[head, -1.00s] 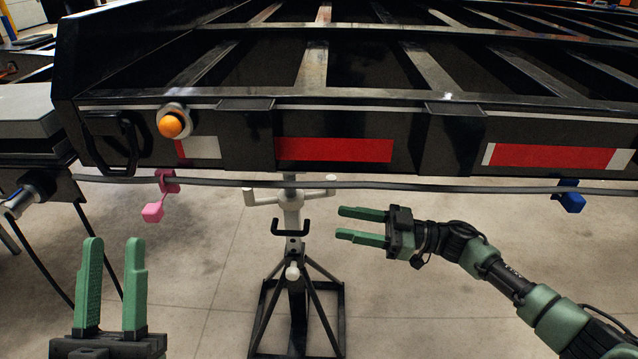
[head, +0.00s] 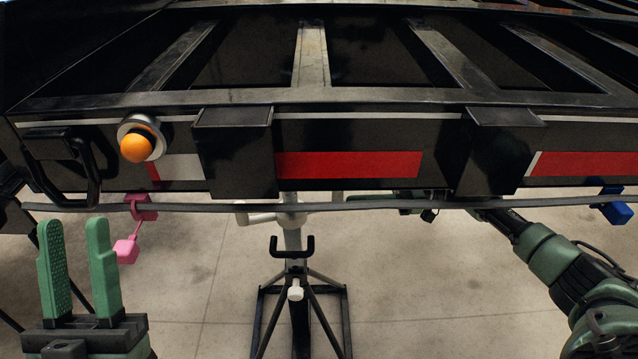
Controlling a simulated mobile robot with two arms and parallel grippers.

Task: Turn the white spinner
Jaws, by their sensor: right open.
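The white spinner (head: 262,218) sits at the top of a stand under the trailer's edge. Its upper part and right side are partly hidden by the trailer edge and the grey cable. My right gripper (head: 372,197) is to the right of the spinner, reaching in beneath the trailer edge. It is open and mostly hidden by that edge and cable, and it looks apart from the spinner. My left gripper (head: 76,228) is open and empty at the lower left, well away from the spinner.
The black trailer (head: 350,130) fills the upper view. A grey cable (head: 400,204) runs along its lower edge. A pink block (head: 127,250) and a blue block (head: 615,212) hang near it. The black stand (head: 300,315) stands on clear concrete floor.

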